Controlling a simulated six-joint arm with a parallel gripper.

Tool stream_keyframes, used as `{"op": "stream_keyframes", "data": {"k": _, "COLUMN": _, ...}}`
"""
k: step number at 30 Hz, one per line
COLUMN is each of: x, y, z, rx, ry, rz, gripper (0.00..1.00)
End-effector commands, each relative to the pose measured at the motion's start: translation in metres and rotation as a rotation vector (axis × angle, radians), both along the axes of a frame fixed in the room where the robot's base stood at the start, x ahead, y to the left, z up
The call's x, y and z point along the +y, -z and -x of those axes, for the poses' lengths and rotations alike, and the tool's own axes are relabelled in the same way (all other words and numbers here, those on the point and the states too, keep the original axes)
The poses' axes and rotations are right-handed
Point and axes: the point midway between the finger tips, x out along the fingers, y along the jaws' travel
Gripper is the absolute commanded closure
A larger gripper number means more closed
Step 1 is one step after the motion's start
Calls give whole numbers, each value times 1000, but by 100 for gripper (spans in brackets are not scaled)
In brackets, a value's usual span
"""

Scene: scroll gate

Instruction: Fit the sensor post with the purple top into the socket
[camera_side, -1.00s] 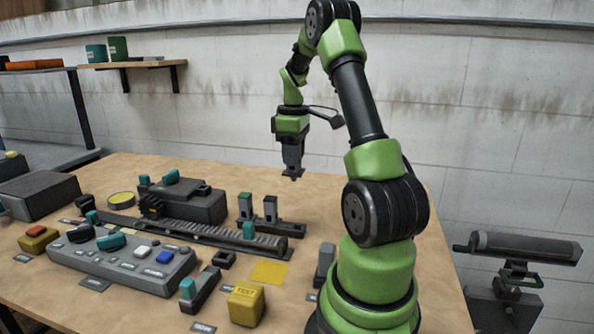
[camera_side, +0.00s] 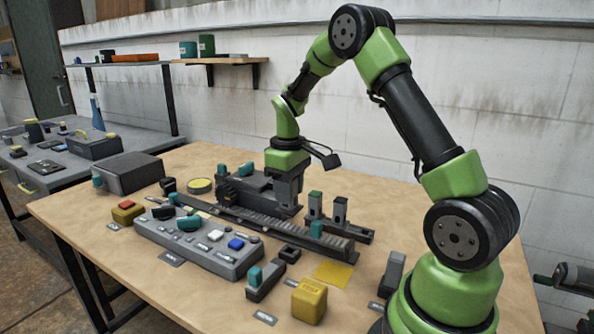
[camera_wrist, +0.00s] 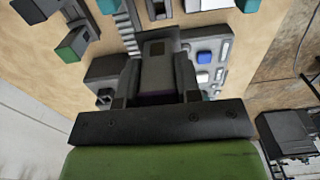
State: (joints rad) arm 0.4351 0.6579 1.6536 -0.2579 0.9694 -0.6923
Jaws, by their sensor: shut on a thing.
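My gripper (camera_wrist: 153,88) is shut on a dark grey post (camera_wrist: 158,70), whose purple edge shows close to the palm in the wrist view. The post points away from the palm, with a square mark near its far end. In the side view my gripper (camera_side: 287,190) points down at the right side of the black box, behind the ribbed rail; the post's lower end cannot be made out there. A small black open-topped block (camera_side: 289,254), possibly the socket, sits in front of the rail. A green-topped post (camera_side: 315,204) and a grey-topped post (camera_side: 340,208) stand in a rack.
The black box (camera_side: 240,193) and ribbed rail (camera_side: 270,225) are close to my gripper. A button panel (camera_side: 200,243), yellow cube (camera_side: 309,301), teal-topped block (camera_side: 265,283) and yellow patch (camera_side: 333,273) lie in front. The table's back right is clear.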

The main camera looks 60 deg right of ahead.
Motion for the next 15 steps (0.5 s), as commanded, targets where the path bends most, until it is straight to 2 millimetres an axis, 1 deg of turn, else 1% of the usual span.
{"op": "stream_keyframes", "data": {"k": 3, "x": 0, "y": 21, "z": 1, "rx": 4, "ry": 0, "rz": -2, "gripper": 97}}
{"op": "stream_keyframes", "data": {"k": 5, "x": 0, "y": 29, "z": 1, "rx": 4, "ry": 1, "rz": -2, "gripper": 97}}
{"op": "stream_keyframes", "data": {"k": 15, "x": 0, "y": 55, "z": 1, "rx": 1, "ry": 0, "rz": -1, "gripper": 97}}
